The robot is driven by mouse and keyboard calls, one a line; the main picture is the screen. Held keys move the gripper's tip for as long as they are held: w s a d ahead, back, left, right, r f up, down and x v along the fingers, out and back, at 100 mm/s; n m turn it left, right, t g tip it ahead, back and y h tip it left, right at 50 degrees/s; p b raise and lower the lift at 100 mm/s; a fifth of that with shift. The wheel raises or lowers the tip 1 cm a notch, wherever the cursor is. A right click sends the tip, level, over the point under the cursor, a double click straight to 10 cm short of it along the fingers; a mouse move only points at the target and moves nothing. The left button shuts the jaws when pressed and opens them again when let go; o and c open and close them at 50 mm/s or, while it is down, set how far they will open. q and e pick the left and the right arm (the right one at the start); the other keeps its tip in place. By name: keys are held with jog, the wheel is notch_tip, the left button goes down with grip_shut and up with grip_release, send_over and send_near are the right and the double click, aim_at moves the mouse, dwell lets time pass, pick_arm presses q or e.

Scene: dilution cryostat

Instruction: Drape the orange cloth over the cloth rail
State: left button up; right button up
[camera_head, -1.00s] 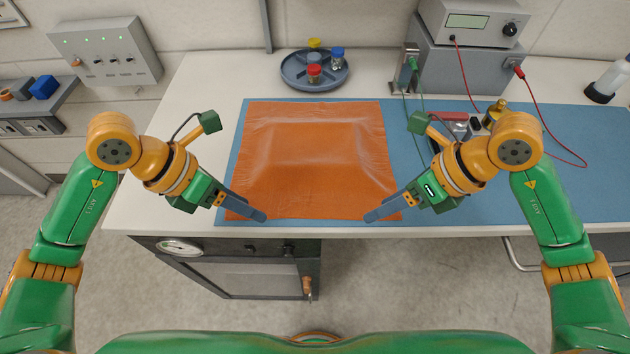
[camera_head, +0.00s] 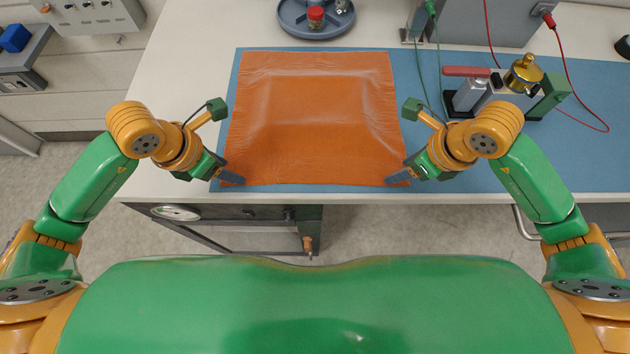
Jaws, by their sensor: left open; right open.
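The orange cloth (camera_head: 315,115) lies spread on the blue mat (camera_head: 470,178), with a raised, roughly rectangular bulge in its middle. What makes the bulge is hidden. I cannot make out a cloth rail. My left gripper (camera_head: 232,179) is open at the cloth's front left corner. My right gripper (camera_head: 398,179) is open at the front right corner. I cannot tell whether the cloth edge lies between the fingers of either one.
A round grey tray (camera_head: 290,22) with a red-capped jar (camera_head: 316,15) stands behind the cloth. To the right are a device with a brass knob (camera_head: 524,72), a grey instrument (camera_head: 480,20) and red and green cables. The mat's front right is clear.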

pick_arm(q)
jog(key=shift+s+f+b, duration=0.15)
jog(key=shift+f+b, duration=0.1)
jog(key=shift+b, duration=0.05)
jog(key=shift+c, duration=0.2)
pick_arm(e)
jog(key=shift+s+f, duration=0.15)
jog(key=shift+f, duration=0.1)
jog(key=shift+c, duration=0.2)
pick_arm(q)
jog(key=shift+s+r, duration=0.1)
jog(key=shift+c, duration=1)
pick_arm(e)
jog(key=shift+s+r, duration=0.1)
jog(key=shift+c, duration=1)
pick_arm(q)
grip_shut()
pick_arm(e)
grip_shut()
